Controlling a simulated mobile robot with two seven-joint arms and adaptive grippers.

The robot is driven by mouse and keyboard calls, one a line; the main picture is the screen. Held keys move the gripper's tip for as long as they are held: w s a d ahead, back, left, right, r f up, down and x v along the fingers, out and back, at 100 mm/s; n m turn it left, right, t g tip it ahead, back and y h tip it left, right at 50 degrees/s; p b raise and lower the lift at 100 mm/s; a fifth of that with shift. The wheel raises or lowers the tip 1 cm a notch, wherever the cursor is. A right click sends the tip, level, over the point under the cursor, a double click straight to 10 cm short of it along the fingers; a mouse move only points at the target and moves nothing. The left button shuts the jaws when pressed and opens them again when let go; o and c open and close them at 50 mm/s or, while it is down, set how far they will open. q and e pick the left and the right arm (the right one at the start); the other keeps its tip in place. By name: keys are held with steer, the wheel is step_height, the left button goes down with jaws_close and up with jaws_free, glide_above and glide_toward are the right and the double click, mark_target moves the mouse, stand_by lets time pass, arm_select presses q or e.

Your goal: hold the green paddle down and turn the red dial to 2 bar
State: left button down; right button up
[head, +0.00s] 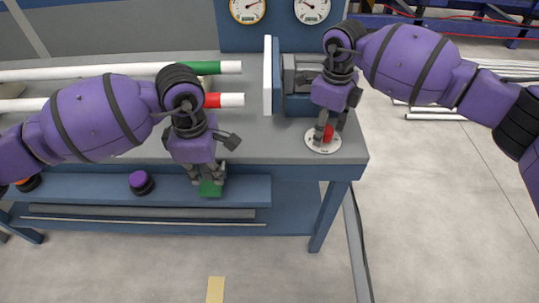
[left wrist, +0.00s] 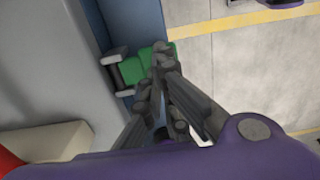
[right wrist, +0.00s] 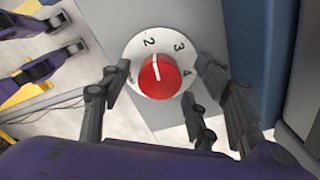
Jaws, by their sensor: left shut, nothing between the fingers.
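The green paddle (head: 210,188) is at the front edge of the bench's lower ledge; it also shows in the left wrist view (left wrist: 133,70). My left gripper (left wrist: 160,62) is shut, its fingertips together at the paddle. I cannot tell how far down the paddle is. The red dial (right wrist: 160,77) stands on a white round plate numbered 2, 3 and 4; it also shows in the head view (head: 328,132). Its white line points close to the 2. My right gripper (right wrist: 163,78) is open, with one finger on each side of the dial and gaps visible.
Two gauges (head: 247,9) (head: 311,9) are on the panel behind. A green-banded pipe (head: 231,67) and a red-banded pipe (head: 232,99) lie on the bench, ends towards a white plate (head: 268,80). A purple button (head: 140,181) is left of the paddle.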

steer(key=shift+r, duration=2.7)
arm_select(q)
steer(key=shift+r, duration=0.1)
step_height(320, 180, up, 10)
